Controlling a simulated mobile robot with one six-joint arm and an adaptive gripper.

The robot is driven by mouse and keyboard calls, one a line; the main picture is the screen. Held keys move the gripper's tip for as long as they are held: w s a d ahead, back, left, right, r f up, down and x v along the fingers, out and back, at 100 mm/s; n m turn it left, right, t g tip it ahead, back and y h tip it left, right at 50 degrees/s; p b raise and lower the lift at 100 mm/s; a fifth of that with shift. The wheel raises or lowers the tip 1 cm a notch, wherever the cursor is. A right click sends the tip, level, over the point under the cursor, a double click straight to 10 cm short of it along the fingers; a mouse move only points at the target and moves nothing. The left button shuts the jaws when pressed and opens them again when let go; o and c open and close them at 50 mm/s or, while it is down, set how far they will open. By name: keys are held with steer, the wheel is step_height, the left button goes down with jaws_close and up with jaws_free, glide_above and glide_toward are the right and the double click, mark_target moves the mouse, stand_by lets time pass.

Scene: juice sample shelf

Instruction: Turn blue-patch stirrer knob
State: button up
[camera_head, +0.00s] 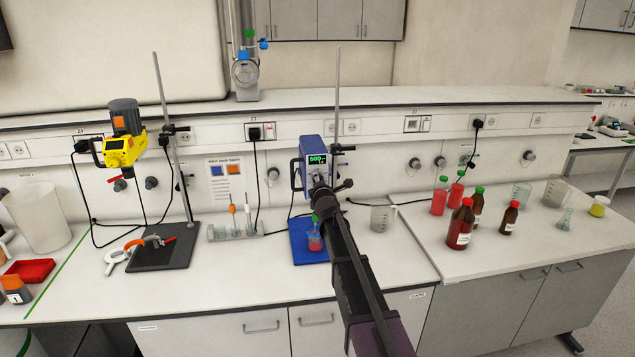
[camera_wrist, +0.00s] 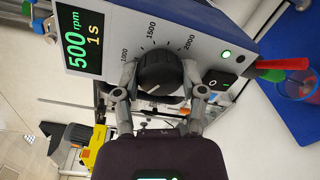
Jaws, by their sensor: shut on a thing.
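The blue stirrer (camera_head: 313,150) hangs on an upright rod above a blue base plate (camera_head: 304,256). Its lit display (camera_wrist: 80,37) reads 500 rpm and 1 s in the wrist view. The black round knob (camera_wrist: 161,68) sits on its pale front, with a scale marked 1000, 1500 and 2000 around it. My gripper (camera_wrist: 160,76) is shut on the knob, one finger on each side. In the head view my arm covers the knob and the lower stirrer front.
A yellow stirrer (camera_head: 124,147) with an orange patch stands to the left above a dark base plate (camera_head: 160,254). A rack (camera_head: 232,232) stands between the stirrers. A clear beaker (camera_head: 383,218) and red bottles (camera_head: 460,228) stand to the right. Cables hang along the wall.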

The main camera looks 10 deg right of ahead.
stand_by(0.4)
steer(key=o, duration=1.2)
steer(key=shift+c, duration=0.2)
steer(key=shift+s, duration=0.1)
